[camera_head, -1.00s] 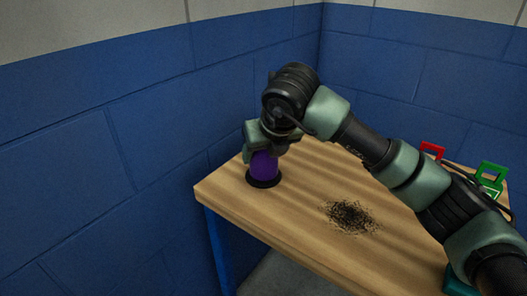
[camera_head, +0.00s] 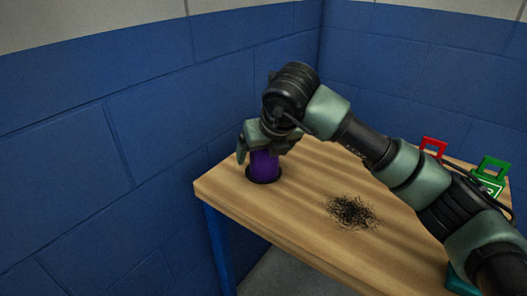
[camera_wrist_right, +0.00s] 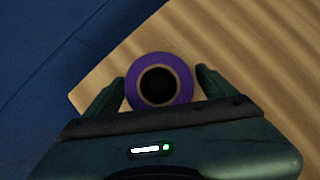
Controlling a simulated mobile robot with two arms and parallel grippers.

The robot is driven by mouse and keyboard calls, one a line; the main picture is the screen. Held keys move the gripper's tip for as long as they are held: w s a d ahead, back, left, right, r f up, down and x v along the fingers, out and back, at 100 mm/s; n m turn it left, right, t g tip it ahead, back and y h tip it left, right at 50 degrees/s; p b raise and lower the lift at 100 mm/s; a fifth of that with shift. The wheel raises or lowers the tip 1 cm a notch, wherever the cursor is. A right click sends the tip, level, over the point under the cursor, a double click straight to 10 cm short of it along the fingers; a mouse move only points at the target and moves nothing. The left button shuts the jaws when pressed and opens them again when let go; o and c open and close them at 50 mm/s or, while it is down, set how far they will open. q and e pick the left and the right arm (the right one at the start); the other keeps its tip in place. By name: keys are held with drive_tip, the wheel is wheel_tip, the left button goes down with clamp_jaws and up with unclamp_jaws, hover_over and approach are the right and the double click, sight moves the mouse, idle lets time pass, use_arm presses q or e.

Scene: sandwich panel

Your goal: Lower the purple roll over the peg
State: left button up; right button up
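The purple roll (camera_head: 264,165) stands upright on a black round base (camera_head: 263,182) near the left corner of the table. In the right wrist view the roll (camera_wrist_right: 134,93) shows from above as a purple ring with a tan core and a dark centre. I cannot make out the peg; the roll's body and the dark centre hide it. My right gripper (camera_head: 261,150) is above and around the roll. Its fingers (camera_wrist_right: 160,82) are spread on either side of the roll, with narrow gaps, so it is open. My left gripper is not in view.
The wooden table (camera_head: 310,205) has a dark speckled patch (camera_head: 352,212) in its middle. A red frame-like object (camera_head: 433,146) and a green one (camera_head: 491,169) stand at the right. A blue wall (camera_head: 150,130) runs close behind the table's left corner.

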drive_tip(key=p+v, duration=0.1)
drive_tip(key=v, duration=0.5)
drive_tip(key=shift+r, duration=0.25)
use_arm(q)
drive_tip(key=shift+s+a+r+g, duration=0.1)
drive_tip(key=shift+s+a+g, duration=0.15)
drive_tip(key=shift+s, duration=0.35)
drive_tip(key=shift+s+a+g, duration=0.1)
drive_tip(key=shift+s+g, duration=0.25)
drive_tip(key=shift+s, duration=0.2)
use_arm(e)
drive_tip(key=shift+s+d+r, duration=0.2)
drive_tip(key=shift+s+r, duration=0.25)
drive_tip(key=shift+r, duration=0.1)
